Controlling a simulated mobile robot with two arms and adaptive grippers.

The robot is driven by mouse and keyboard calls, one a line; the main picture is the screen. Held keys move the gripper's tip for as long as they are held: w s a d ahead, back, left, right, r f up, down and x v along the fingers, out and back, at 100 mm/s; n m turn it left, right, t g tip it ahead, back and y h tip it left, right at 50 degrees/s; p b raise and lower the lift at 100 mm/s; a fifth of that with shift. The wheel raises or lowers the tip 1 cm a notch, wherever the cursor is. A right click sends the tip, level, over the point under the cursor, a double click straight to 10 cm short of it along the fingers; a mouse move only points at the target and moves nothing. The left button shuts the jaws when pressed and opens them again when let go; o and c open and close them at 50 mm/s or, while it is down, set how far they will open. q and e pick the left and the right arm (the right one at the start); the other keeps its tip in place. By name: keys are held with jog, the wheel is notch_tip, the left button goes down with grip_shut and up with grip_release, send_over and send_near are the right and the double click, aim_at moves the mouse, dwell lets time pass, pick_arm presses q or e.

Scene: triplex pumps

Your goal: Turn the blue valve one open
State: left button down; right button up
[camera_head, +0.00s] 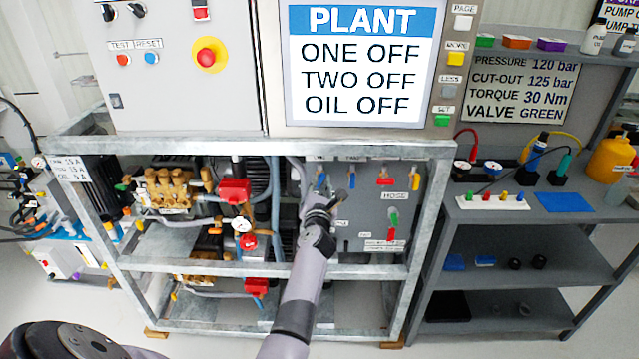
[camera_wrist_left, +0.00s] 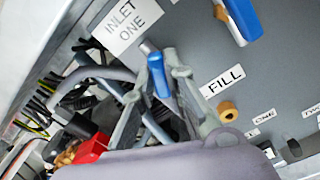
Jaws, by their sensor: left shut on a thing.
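The blue valve one handle (camera_wrist_left: 158,76) is below the INLET ONE label (camera_wrist_left: 124,25) on the grey panel in the left wrist view. My left gripper (camera_wrist_left: 163,68) is shut on this handle, one finger on each side. In the head view my left gripper (camera_head: 320,190) reaches the upper left of the panel (camera_head: 345,230) and largely hides the handle. A second blue handle (camera_wrist_left: 243,18) is on the panel to the right, clear of the fingers. It also shows in the head view (camera_head: 352,180). My right gripper is not in view.
A FILL label (camera_wrist_left: 222,81) and a brass-coloured knob (camera_wrist_left: 228,108) lie close to the right of the fingers. The metal frame (camera_head: 250,148) surrounds the panel. The screen (camera_head: 360,65) above reads ONE OFF, TWO OFF, OIL OFF. Red-handled parts (camera_head: 234,191) and hoses are at left.

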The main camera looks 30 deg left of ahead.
pick_arm(q)
jog(key=n, duration=0.5)
jog(key=shift+f, duration=0.1)
jog(key=shift+n, duration=0.4)
jog(key=c, duration=1.6)
grip_release()
